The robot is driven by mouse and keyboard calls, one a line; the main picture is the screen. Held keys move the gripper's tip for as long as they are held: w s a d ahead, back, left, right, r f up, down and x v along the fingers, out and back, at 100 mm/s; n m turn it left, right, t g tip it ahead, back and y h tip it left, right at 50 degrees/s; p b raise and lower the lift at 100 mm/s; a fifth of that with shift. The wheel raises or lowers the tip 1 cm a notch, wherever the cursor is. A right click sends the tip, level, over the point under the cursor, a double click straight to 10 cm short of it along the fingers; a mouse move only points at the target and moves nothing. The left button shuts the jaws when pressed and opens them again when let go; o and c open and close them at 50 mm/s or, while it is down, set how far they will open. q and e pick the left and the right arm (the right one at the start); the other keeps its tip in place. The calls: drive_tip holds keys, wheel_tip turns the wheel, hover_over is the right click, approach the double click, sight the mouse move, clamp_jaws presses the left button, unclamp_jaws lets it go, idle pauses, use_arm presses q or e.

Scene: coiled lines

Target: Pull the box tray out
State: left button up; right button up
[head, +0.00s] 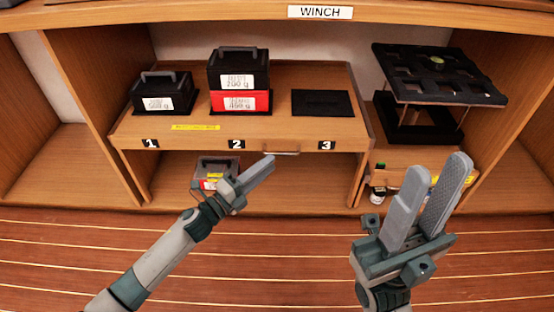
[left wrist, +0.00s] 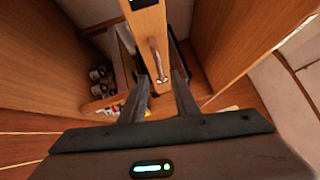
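The wooden box tray (head: 190,142) sits in the cabinet under the WINCH label, its front edge marked 1, 2 and 3. A black box (head: 162,90) stands at 1. At 2, a black box (head: 238,65) sits on a red box (head: 240,101). The black pad (head: 320,102) at 3 is bare. A metal bar handle (head: 283,153) is on the tray front; it shows in the left wrist view (left wrist: 158,60). My left gripper (head: 268,161) is open, its fingers either side of the handle; contact is unclear. My right gripper (head: 436,168) is open and empty.
A grey-lidded box (head: 215,168) is below the tray, partly behind my left arm. A black grid stand (head: 438,75) is at the right, above a wooden bin (head: 400,180) with small bottles. Cabinet dividers flank the tray. The striped floor in front is clear.

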use_arm(q)
drive_tip(key=shift+b+x, duration=0.35)
drive_tip(key=shift+x, duration=2)
drive_tip(key=shift+c, duration=0.3)
clamp_jaws()
